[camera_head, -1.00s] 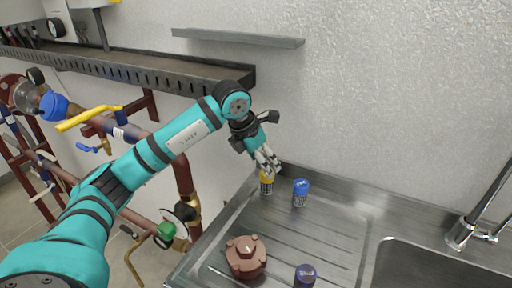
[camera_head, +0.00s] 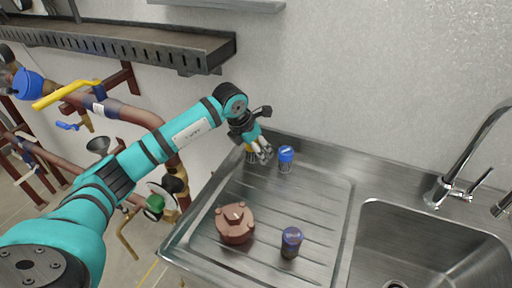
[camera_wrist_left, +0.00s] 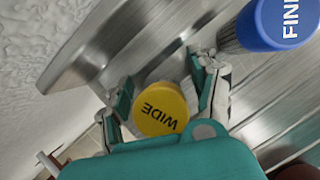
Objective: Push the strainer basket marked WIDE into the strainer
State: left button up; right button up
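The yellow-capped basket marked WIDE (camera_wrist_left: 161,108) stands between the fingers of my left gripper (camera_wrist_left: 165,88) in the wrist view. The fingers look open, with a narrow gap beside the cap. In the head view, my left gripper (camera_head: 262,153) is over the back left of the drainer and partly hides the yellow basket (camera_head: 250,152). A blue-capped basket marked FINE (camera_wrist_left: 285,22) stands just beside it; it also shows in the head view (camera_head: 286,160). My right gripper is not in view.
A reddish-brown cover (camera_head: 235,224) and a dark purple-capped basket (camera_head: 291,241) stand on the metal drainer (camera_head: 262,195). The sink basin (camera_head: 400,235) and tap (camera_head: 450,190) are at right. Pipes with a yellow-handled valve (camera_head: 66,95) run at left.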

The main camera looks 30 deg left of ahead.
pick_arm(q)
grip_shut()
notch_tip(320, 180, up, 9)
jog(key=p, duration=0.5)
jog(key=shift+r+p, duration=0.1)
jog(key=shift+p, duration=0.3)
